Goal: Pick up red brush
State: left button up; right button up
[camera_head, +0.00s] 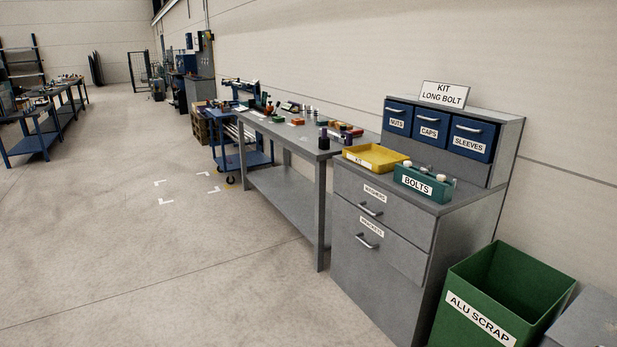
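I cannot make out a red brush for certain. Small items, some red or orange, lie on the long grey workbench (284,131) in the middle distance, too small to identify. One reddish item (297,121) lies near the middle of its top, and another (355,131) is near its right end. Neither of my grippers shows in this view.
A grey cabinet (385,274) stands at right with a yellow tray (376,151), a green BOLTS holder (424,188) and blue drawers (473,139). A green ALU SCRAP bin (480,317) is beside it. The floor (140,250) at left is open.

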aim_at(357, 132)
jog(key=i+z, duration=0.1)
jog(key=i, duration=0.4)
jog(key=i+j, duration=0.1)
jog(key=i, duration=0.35)
jog(key=i+j+z, duration=0.15)
jog(key=i, duration=0.35)
jog(key=i+z, duration=0.1)
jog(key=i, duration=0.4)
jog(key=i+j, duration=0.2)
jog(key=i, duration=0.25)
jog(key=i+j+z, duration=0.15)
jog(key=i, duration=0.35)
jog(key=i+j+z, duration=0.1)
jog(key=i+j, duration=1.1)
jog(key=j, duration=0.2)
jog(key=i+z, duration=0.05)
